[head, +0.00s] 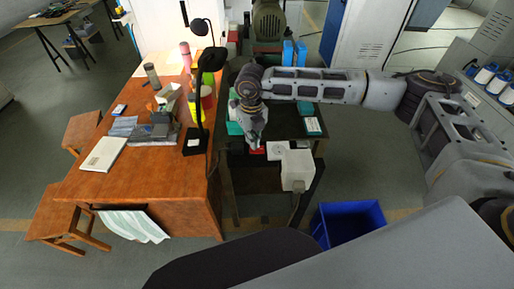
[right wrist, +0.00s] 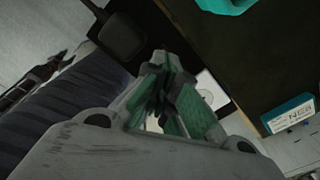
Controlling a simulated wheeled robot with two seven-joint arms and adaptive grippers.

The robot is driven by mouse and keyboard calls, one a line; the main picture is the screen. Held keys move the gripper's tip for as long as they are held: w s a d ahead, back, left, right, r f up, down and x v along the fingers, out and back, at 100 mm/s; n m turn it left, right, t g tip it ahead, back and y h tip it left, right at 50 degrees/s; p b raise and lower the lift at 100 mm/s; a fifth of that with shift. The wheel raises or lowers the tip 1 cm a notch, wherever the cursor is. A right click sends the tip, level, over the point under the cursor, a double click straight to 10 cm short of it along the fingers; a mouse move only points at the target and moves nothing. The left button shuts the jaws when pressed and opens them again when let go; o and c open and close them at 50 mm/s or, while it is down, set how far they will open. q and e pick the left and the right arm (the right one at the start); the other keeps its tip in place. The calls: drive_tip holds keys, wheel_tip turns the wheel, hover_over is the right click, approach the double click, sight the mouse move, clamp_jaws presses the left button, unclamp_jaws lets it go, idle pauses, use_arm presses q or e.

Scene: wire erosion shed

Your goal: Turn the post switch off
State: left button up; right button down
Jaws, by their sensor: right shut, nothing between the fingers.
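My right gripper (head: 254,142) reaches down over the dark stand between the wooden desk and the white box. Its fingers are shut and empty, and they also show in the right wrist view (right wrist: 163,88). A small red part (head: 257,151) lies right by the fingertips; I cannot tell if they touch it. A white plate (head: 278,150) with a dark mark sits just right of the red part, and a white plate also shows behind the fingers in the wrist view (right wrist: 208,88). I cannot make out the post switch or its position for certain. My left gripper is not in view.
A white box (head: 297,170) stands close to the right of the gripper. A black desk lamp (head: 203,113) rises on the left, on the wooden desk (head: 100,185). A blue bin (head: 348,222) stands on the floor at right. A teal box (head: 313,125) lies on the dark top.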

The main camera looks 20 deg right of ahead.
drive_tip(key=shift+f+b, duration=1.05)
drive_tip(key=shift+f, duration=0.25)
idle(1.7)
drive_tip(key=shift+r, duration=0.1)
drive_tip(key=shift+r+p, duration=1.3)
drive_tip(key=shift+r, duration=2.15)
drive_tip(key=shift+s, duration=0.15)
